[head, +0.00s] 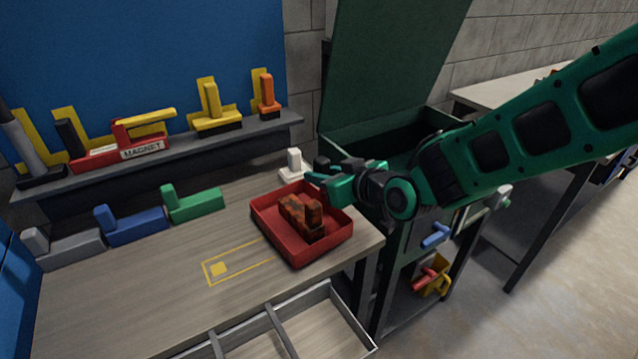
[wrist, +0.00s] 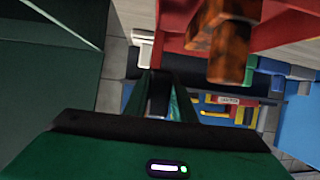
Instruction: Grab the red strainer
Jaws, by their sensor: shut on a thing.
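A shallow red tray (head: 275,232), the only thing here that fits the red strainer, sits at the front right end of the workbench. A rusty brown block with an upright stub (head: 300,215) lies in it. In the wrist view, the tray (wrist: 168,38) fills the top middle and the rusty block (wrist: 230,45) shows inside it. My gripper (head: 318,178) is at the tray's far right corner, and its fingers (wrist: 160,78) are shut on the tray's rim. The exact contact is partly hidden by the fingers.
A white block (head: 292,164) stands just behind the tray. Grey, blue and green blocks (head: 190,204) line the bench's back, below a shelf of tools (head: 160,150). A green open-lidded bin (head: 385,70) stands behind my arm. An open drawer (head: 320,320) juts out in front.

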